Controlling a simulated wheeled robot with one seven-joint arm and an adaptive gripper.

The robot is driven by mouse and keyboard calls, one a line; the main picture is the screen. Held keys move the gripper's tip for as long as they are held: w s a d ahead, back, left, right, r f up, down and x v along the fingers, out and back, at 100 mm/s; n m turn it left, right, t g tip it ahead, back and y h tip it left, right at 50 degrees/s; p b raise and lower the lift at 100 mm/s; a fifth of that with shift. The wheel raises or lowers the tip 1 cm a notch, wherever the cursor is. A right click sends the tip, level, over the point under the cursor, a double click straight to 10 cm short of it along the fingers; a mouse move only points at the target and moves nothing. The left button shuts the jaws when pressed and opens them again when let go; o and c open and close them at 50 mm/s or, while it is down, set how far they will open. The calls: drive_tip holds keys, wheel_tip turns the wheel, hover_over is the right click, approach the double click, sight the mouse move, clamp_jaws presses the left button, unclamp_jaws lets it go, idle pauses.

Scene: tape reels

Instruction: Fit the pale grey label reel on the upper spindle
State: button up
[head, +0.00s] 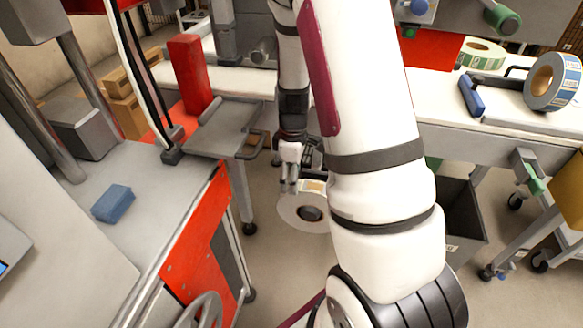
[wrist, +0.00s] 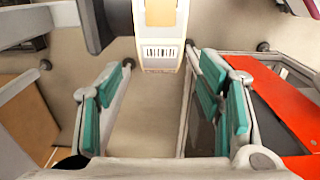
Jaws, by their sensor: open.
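The pale grey label reel (head: 292,214) shows in the head view below my gripper (head: 291,178), with a dark hub at its centre. My arm hides its right side. In the wrist view the reel (wrist: 160,75) is seen edge-on, with a barcode label and a tan patch on its rim. A dark round part (wrist: 103,22) stands out from its left side. My gripper is open, its teal-padded fingers spread wide. The reel's edge lies near the fingertips, between them in the picture; I cannot tell whether they touch. I cannot make out the upper spindle for certain.
A blue-labelled reel (head: 552,82) and a green-labelled reel (head: 482,55) are on the bench at right. A dark bin (head: 460,215) stands behind my arm. A red and grey machine cabinet (head: 190,245) with a blue block (head: 113,203) on top is at left.

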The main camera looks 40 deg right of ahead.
sight(293, 198)
wheel_tip(293, 198, down, 10)
drive_tip(key=b, duration=0.3)
drive_tip(key=shift+r, duration=0.1)
clamp_jaws()
